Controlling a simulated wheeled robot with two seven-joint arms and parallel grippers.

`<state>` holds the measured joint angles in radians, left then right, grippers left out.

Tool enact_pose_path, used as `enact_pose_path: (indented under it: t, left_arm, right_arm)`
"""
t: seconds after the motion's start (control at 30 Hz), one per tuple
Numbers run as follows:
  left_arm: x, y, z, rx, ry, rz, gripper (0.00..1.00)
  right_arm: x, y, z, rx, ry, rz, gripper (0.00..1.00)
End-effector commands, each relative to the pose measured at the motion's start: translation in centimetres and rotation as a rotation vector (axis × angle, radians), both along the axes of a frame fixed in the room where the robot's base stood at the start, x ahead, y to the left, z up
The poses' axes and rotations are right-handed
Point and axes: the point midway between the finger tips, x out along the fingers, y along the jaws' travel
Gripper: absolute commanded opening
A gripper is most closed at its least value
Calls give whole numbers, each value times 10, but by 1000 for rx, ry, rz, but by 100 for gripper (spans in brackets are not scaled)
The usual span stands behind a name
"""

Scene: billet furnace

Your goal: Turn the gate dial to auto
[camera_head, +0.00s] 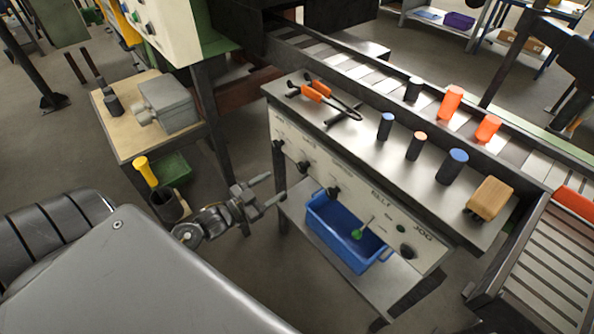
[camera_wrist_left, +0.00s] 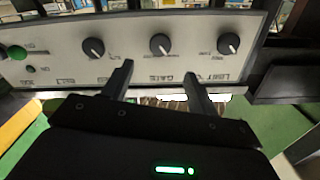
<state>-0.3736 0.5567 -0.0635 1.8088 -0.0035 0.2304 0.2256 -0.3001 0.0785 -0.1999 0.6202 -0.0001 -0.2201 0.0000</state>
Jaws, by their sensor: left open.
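The gate dial (camera_head: 303,167) is a black knob on the pale sloped control panel (camera_head: 350,196), the middle one of three similar dials. In the left wrist view the gate dial (camera_wrist_left: 160,44) sits above upside-down lettering that seems to read GATE. Its pointer setting is too small to tell. My left gripper (camera_head: 276,188) is open and empty in front of the panel, apart from the dial. In the left wrist view the fingertips of my left gripper (camera_wrist_left: 159,68) point towards the panel, just below the gate dial. My right gripper is out of view.
Neighbouring dials are close on either side (camera_head: 278,143) (camera_head: 332,193). A green-knobbed lever (camera_head: 362,229) sticks out farther right. A blue bin (camera_head: 340,233) is on the lower shelf.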

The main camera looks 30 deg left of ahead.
Motion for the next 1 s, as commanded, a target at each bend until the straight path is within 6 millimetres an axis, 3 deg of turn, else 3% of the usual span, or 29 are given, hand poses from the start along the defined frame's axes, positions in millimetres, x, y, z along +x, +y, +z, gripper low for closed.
enact_pose_path:
  t: [0.5, 0.7, 1.0]
  left_arm:
    - [83, -24, 1, 0, 0, 2, 59]
    - [97, -29, 0, 2, 2, 2, 59]
    - [98, -29, -1, 2, 2, 1, 59]
  right_arm:
    - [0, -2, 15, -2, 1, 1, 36]
    - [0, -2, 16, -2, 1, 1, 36]
    - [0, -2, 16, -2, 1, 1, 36]
